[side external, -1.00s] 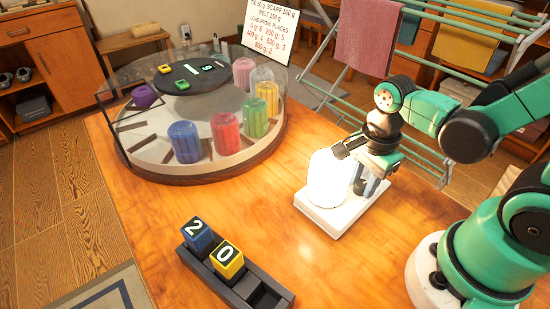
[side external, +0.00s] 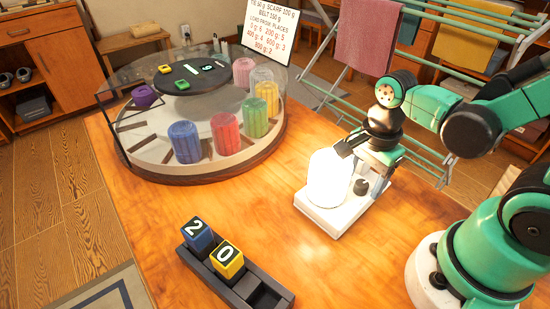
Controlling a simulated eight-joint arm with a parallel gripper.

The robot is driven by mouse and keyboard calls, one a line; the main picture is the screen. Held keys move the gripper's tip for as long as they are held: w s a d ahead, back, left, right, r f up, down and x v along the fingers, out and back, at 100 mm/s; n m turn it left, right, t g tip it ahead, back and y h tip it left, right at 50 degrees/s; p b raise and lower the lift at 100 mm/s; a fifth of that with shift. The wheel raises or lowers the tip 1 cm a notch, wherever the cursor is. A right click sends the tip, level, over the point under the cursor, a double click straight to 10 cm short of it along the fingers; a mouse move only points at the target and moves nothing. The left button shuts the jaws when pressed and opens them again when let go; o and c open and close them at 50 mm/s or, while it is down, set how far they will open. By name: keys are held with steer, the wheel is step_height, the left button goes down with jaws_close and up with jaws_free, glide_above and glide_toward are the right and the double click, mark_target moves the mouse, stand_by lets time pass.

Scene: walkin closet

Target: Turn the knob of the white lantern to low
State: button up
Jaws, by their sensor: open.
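The white lantern (side external: 328,177) is a glowing cylinder on a white base (side external: 325,214) at the middle right of the wooden table. Its dark knob (side external: 361,186) stands on the base to the right of the glowing part and is now in clear view. My gripper (side external: 358,158) is above and behind the knob, close to the upper right of the glowing part. It is open and holds nothing that I can see. I cannot tell the knob's setting, and no marks on the base are readable.
A round glass-sided carousel (side external: 165,160) with coloured cylinders stands at the left of the table. A dark tray (side external: 263,296) with a blue "2" cube (side external: 197,234) and yellow "0" cube (side external: 227,259) lies in front. Drying racks (side external: 440,40) stand behind. Bare table lies between.

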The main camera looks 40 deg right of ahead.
mark_target(362, 184)
steer(key=shift+s+r, duration=0.1)
steer(key=shift+r, duration=2.35)
steer(key=shift+m, duration=0.7)
steer(key=shift+f, duration=2.85)
jaws_close()
